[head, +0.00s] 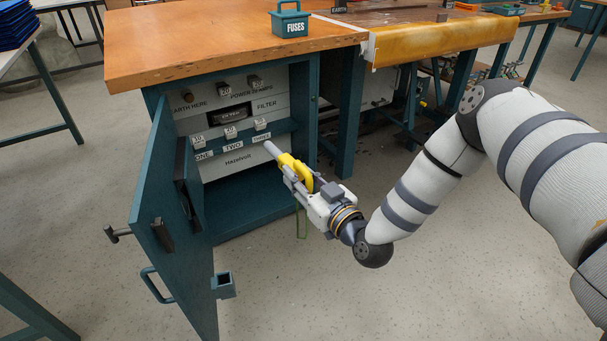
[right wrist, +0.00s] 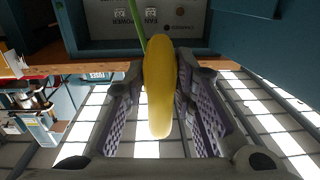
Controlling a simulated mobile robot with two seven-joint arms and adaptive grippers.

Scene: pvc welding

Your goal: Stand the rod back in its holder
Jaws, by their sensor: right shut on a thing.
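My right gripper (head: 303,183) is shut on the yellow handle of the rod (head: 290,166), in front of the open cabinet. A short grey end of the rod points up and left toward the fuse shelf. In the right wrist view the yellow rod handle (right wrist: 160,85) lies between the ribbed finger pads of my right gripper (right wrist: 160,105). A green cable (right wrist: 138,25) runs from it, and a green strip hangs below the gripper in the head view. A square teal socket (head: 223,286), which looks like the holder, sits low on the open cabinet door. My left gripper is out of view.
The cabinet door (head: 165,215) stands open at the left, with a handle, a latch and a dark bracket. Labelled fuses (head: 231,131) sit on the cabinet shelf. The floor before the cabinet is clear.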

